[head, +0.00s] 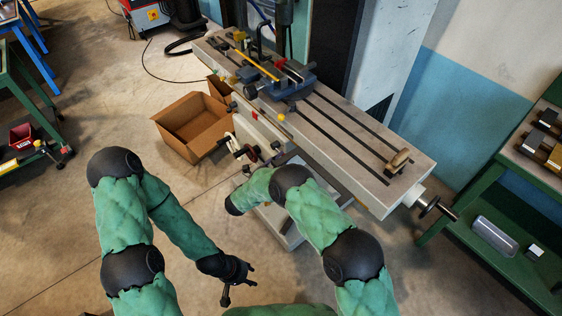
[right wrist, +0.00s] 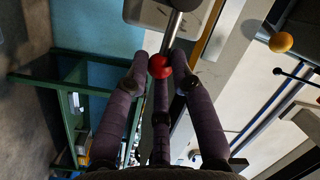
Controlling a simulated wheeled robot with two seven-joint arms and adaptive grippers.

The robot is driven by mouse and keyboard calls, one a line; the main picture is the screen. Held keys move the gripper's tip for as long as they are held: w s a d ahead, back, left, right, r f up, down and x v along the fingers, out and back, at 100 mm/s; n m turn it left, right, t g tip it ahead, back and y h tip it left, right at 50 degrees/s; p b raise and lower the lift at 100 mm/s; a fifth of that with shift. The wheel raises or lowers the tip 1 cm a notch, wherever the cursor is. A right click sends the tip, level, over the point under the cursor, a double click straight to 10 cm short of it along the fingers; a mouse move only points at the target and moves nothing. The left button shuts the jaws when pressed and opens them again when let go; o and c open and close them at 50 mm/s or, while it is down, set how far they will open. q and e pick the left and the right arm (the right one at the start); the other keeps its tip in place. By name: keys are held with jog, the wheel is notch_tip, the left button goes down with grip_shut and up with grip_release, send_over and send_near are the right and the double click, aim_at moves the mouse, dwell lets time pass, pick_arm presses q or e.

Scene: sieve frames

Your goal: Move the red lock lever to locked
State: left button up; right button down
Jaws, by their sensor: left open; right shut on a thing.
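The red lock lever (right wrist: 159,66) shows in the right wrist view as a red ball knob on a grey metal rod that slants up to the right. My right gripper (right wrist: 160,64) is shut on this red knob, with its dark fingers around it. In the head view I cannot clearly make out the right gripper or this knob near my right arm. My left gripper (head: 238,284) is open and empty, low over the bare floor, well away from the machine.
The machine's long slotted table (head: 345,140) carries a blue vise (head: 290,82) and a wooden-handled brush (head: 398,160). A cardboard box (head: 193,125) stands on the floor beside it. A green bench (head: 530,165) is at right. A yellow knob (right wrist: 281,42) is near my right gripper.

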jog(key=shift+w+a+f+m+h+b, duration=0.15)
jog(key=shift+f+m+b, duration=0.45)
jog(key=shift+m+b, duration=0.7)
jog(key=shift+w+a+f+m+h+b, duration=0.2)
jog(key=shift+f+m+b, duration=0.55)
jog(key=shift+b, duration=0.8)
jog(key=shift+w+f+m+h+b, duration=0.1)
jog(key=shift+f+m+h+b, duration=0.25)
jog(key=shift+m+b, duration=1)
jog(key=shift+f, duration=0.1)
jog(key=c, duration=1)
grip_release()
jog(key=shift+c, duration=0.2)
jog(key=v, duration=1.2)
jog(key=shift+f, duration=0.1)
jog(key=shift+c, duration=0.3)
